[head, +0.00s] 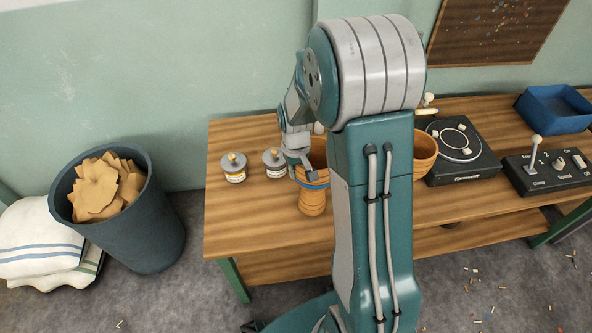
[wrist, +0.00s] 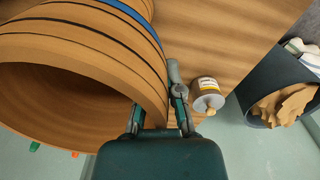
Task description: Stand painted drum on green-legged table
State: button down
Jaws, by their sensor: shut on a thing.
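The painted drum (head: 313,201) is a tan wooden goblet shape with a blue band and dark lines. It looks upright at the front left of the green-legged table (head: 255,232); I cannot tell whether its foot touches the wood. My gripper (head: 303,172) is shut on its rim. In the wrist view the drum (wrist: 75,45) fills the upper left, its wide mouth facing the camera. My gripper (wrist: 160,108) has one finger on each side of the drum wall there. My arm hides part of the drum and table in the head view.
Two small lidded jars (head: 234,168) (head: 274,163) stand just left of the drum. An orange bowl-shaped piece (head: 424,152), a turntable-like device (head: 460,150), a lever box (head: 550,168) and a blue tray (head: 555,108) are to the right. A dark bin (head: 150,235) stands left of the table.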

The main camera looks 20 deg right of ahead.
jog(key=c, duration=0.8)
grip_release()
jog(key=shift+f, duration=0.1)
notch_tip(320, 180, up, 12)
jog(key=shift+a+r, duration=0.1)
jog(key=shift+r, duration=0.1)
jog(key=shift+s+a+r+t, duration=1.15)
jog(key=shift+s+r, duration=0.75)
jog(key=shift+s, duration=1.35)
jog(key=shift+s+a+r+t, duration=0.7)
jog(key=shift+s+a+r, duration=0.95)
jog(key=shift+s, duration=1.55)
jog(key=shift+s+a+r+t, duration=1)
jog(key=shift+s+r, duration=1.1)
jog(key=shift+s, duration=1.15)
